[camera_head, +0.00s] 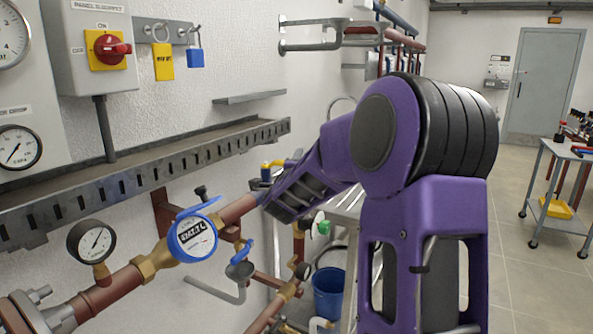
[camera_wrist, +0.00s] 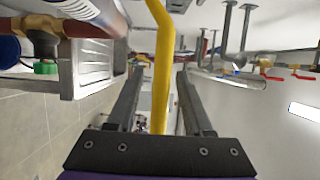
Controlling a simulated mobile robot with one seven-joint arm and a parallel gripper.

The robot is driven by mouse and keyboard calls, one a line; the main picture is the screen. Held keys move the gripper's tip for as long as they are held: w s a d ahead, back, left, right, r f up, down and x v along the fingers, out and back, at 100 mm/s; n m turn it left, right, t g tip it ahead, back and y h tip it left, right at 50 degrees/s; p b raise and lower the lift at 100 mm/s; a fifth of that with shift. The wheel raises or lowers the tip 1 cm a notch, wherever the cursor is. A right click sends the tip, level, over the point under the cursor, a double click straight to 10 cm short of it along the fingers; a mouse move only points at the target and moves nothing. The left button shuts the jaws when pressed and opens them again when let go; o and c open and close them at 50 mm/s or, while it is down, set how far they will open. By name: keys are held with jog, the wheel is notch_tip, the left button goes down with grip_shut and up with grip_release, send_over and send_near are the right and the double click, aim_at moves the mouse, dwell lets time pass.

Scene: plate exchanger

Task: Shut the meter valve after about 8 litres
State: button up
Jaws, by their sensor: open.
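The water meter (camera_head: 193,238), a round dial with a blue rim and raised blue lid, sits on the red-brown pipe at lower left. Its digits are too small to read surely. A yellow lever handle (camera_head: 272,164) shows at the pipe beyond the meter, partly hidden by my gripper. In the wrist view a yellow bar (camera_wrist: 164,75), apparently this lever, runs lengthwise between my two fingers. My gripper (camera_wrist: 160,72) is open around it, with no clear contact on either finger. In the head view my arm hides most of the lever and the valve body.
A pressure gauge (camera_head: 92,241) stands on the pipe left of the meter. A perforated cable tray (camera_head: 150,165) runs along the wall above. A blue bucket (camera_head: 328,291) stands below. A grey cart (camera_head: 566,153) is at right, with clear floor before it.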

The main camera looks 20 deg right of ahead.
jog(key=v, duration=1.1)
jog(key=shift+s, duration=0.2)
jog(key=shift+a, duration=0.1)
